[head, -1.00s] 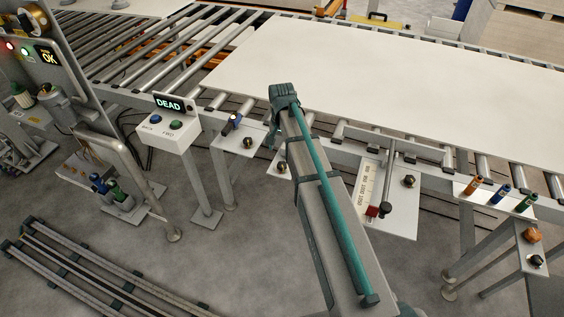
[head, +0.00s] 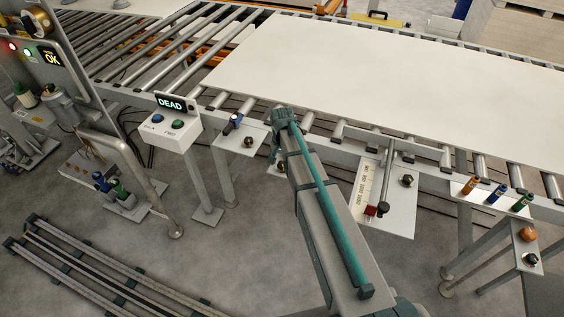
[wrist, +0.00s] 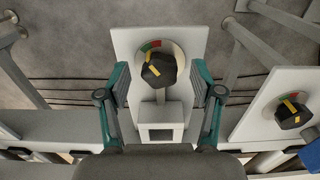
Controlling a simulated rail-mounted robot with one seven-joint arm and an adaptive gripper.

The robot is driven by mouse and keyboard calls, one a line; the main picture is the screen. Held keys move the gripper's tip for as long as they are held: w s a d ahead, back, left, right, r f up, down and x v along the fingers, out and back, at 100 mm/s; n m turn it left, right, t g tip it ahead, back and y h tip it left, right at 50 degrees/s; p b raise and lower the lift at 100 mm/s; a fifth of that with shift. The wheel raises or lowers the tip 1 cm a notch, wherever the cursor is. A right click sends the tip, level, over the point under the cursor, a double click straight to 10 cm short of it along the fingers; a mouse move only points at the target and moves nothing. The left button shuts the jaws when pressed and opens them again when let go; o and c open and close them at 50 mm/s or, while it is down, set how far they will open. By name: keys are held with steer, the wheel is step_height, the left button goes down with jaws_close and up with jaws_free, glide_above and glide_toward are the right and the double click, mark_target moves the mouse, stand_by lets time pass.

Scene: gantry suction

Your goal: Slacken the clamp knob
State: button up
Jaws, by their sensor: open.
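A black knob with a yellow pointer stripe (wrist: 158,71) sits on a white plate (wrist: 125,42) in the middle of the wrist view. A dial with red and green parts shows behind it, and the stripe slants toward the upper left. My gripper (wrist: 160,78) is open, with one teal finger on each side of the knob and a visible gap on both sides. In the head view my gripper (head: 274,150) points down in front of the rail, mostly hidden by my arm. The same knob (head: 281,168) shows partly beside it. No label naming the knob is readable.
A similar knob (wrist: 292,113) stands to the right in the wrist view, beside a blue part. In the head view a white panel (head: 401,198) with a scale lies to the right. A box with a DEAD display (head: 171,104) stands left. A large white sheet (head: 390,75) covers the rollers.

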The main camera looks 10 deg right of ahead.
steer(key=c, duration=1.1)
steer(key=shift+c, duration=0.2)
steer(key=shift+n, duration=0.4)
steer(key=n+b, duration=0.1)
steer(key=n, duration=0.1)
steer(key=shift+n, duration=0.3)
steer(key=shift+d+n+b, duration=0.1)
steer(key=shift+n+b, duration=0.55)
steer(key=shift+n, duration=1.25)
steer(key=o, duration=1.1)
steer(key=shift+o, duration=0.2)
